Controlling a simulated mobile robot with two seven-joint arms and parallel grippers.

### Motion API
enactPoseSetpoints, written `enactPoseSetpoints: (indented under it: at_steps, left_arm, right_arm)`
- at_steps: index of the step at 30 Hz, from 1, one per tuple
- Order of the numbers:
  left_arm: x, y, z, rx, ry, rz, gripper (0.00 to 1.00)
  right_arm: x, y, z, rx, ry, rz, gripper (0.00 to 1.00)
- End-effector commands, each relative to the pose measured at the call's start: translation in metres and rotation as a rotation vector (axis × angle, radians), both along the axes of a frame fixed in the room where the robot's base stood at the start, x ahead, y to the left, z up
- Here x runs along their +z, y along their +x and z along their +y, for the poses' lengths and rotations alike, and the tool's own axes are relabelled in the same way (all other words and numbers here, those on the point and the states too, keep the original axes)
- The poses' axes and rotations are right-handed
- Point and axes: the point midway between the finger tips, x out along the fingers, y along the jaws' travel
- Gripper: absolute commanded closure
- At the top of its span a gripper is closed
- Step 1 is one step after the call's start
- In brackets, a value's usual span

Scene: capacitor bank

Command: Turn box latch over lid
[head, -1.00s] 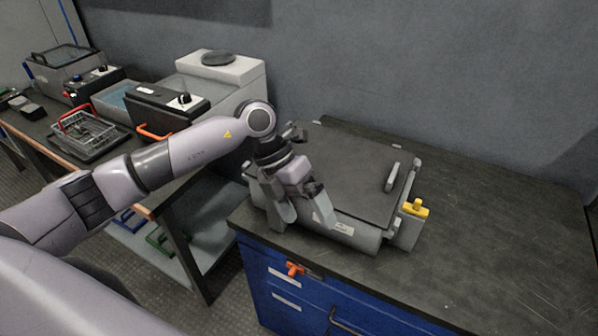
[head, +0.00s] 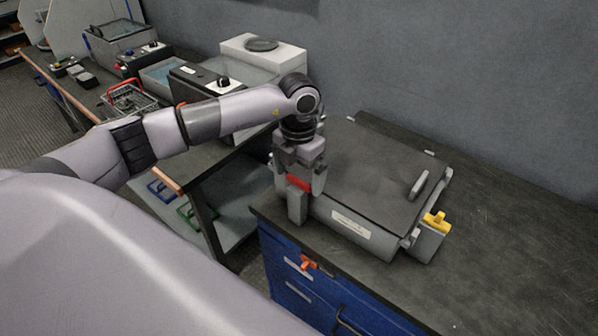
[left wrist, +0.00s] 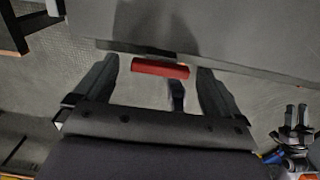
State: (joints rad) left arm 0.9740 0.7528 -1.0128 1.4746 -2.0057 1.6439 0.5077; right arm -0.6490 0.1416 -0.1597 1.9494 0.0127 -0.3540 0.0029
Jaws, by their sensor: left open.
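The grey box (head: 385,226) sits on the workbench in the head view with its dark flat lid (head: 372,172) down. A red latch piece (head: 297,182) shows at the box's left front corner, partly hidden by my left gripper (head: 308,197). The gripper points down there, open. In the left wrist view the red latch piece (left wrist: 160,68) lies crosswise between the two spread fingers, near their tips, against the grey box wall. I cannot tell whether a finger touches it. A yellow latch (head: 437,222) sits at the box's right end.
An orange piece (head: 309,262) sticks out from the blue cabinet (head: 283,270) under the bench top. A second bench at the left holds a wire basket (head: 128,98) and grey machines. The bench top (head: 500,250) right of the box is clear.

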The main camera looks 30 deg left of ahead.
Motion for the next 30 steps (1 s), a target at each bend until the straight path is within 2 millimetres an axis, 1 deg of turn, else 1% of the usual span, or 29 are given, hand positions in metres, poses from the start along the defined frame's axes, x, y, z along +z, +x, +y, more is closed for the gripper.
enactPoseSetpoints:
  at_steps: [3, 8, 9, 11, 12, 14, 23, 30]
  left_arm:
    - [-0.004, 0.000, 0.000, -0.001, -0.001, 0.000, 0.02]
    - [-0.004, 0.000, -0.001, -0.002, -0.001, 0.000, 0.02]
    - [-0.004, 0.000, -0.001, -0.002, -0.001, 0.000, 0.05]
    - [-0.004, 0.000, -0.001, -0.002, -0.001, 0.000, 0.25]
    - [-0.004, 0.000, -0.001, -0.001, -0.001, 0.000, 0.38]
    - [-0.004, 0.000, -0.001, -0.001, -0.002, 0.000, 0.57]
    - [-0.004, 0.000, 0.000, -0.023, -0.002, -0.001, 0.58]
    - [-0.005, 0.000, 0.000, -0.133, -0.002, -0.001, 0.58]
  right_arm:
    - [0.001, 0.000, 0.001, -0.001, 0.002, 0.000, 0.62]
    - [0.000, 0.000, 0.001, -0.002, 0.002, 0.000, 0.62]
    - [0.000, 0.000, 0.001, -0.002, 0.002, 0.000, 0.62]
    - [0.000, 0.000, 0.001, -0.002, 0.002, 0.000, 0.62]
    - [0.000, 0.000, 0.001, -0.002, 0.002, 0.000, 0.62]
    - [0.000, 0.000, 0.001, -0.002, 0.002, 0.000, 0.62]
    - [-0.002, 0.000, 0.001, -0.002, 0.002, 0.000, 0.62]
    - [-0.011, 0.000, 0.000, -0.002, 0.002, 0.000, 0.62]
